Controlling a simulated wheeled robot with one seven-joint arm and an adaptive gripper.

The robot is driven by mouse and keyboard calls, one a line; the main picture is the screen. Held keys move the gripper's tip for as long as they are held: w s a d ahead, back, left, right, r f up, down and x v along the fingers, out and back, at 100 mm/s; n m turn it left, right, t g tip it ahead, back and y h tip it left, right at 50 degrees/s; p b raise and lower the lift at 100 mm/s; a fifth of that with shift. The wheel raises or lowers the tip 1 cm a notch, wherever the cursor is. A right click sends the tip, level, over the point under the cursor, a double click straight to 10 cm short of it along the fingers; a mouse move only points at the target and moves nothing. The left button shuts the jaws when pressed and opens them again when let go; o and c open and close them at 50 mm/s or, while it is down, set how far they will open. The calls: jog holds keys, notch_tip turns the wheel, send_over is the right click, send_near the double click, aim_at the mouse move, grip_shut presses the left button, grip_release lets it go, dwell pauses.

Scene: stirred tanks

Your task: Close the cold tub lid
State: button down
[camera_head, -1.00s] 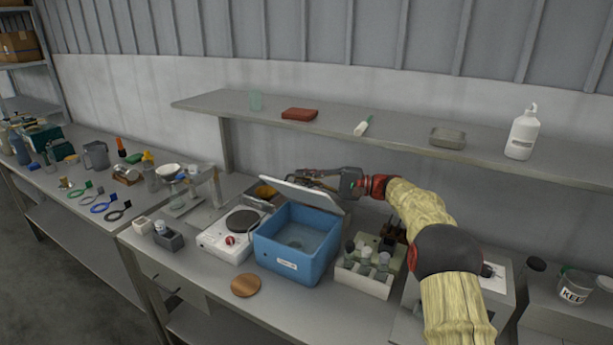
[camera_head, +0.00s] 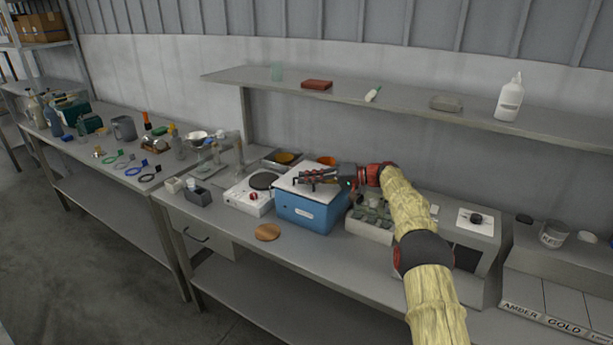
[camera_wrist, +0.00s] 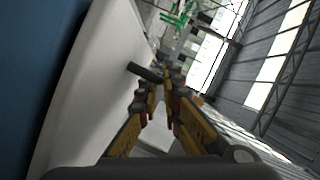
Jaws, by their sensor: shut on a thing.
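The cold tub (camera_head: 305,214) is a blue box with a pale label on its front, standing on the bench. Its white lid (camera_head: 318,194) lies over the top and hides the inside. The lid looks about level; I cannot tell whether a small gap remains at its edge. My gripper (camera_head: 302,178) is at the lid's top, coming from the right. In the wrist view the lid (camera_wrist: 95,90) fills the left side, and my gripper's fingers (camera_wrist: 162,85) close together beside a dark handle-like bar (camera_wrist: 143,72) on it. The fingers hide the exact grip.
A hotplate (camera_head: 250,192) stands left of the tub and a rack of bottles (camera_head: 368,228) right of it. A round wooden disc (camera_head: 268,232) lies in front. A shelf (camera_head: 400,106) runs above the bench. The bench front is mostly clear.

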jog(key=shift+s+f, duration=0.1)
jog(key=shift+f, duration=0.4)
jog(key=shift+f, duration=0.1)
jog(key=c, duration=2.2)
grip_release()
jog(key=shift+c, duration=0.2)
jog(key=shift+d, duration=0.2)
jog(key=v, duration=1.1)
jog(key=shift+d, duration=0.25)
jog(key=shift+s, duration=0.1)
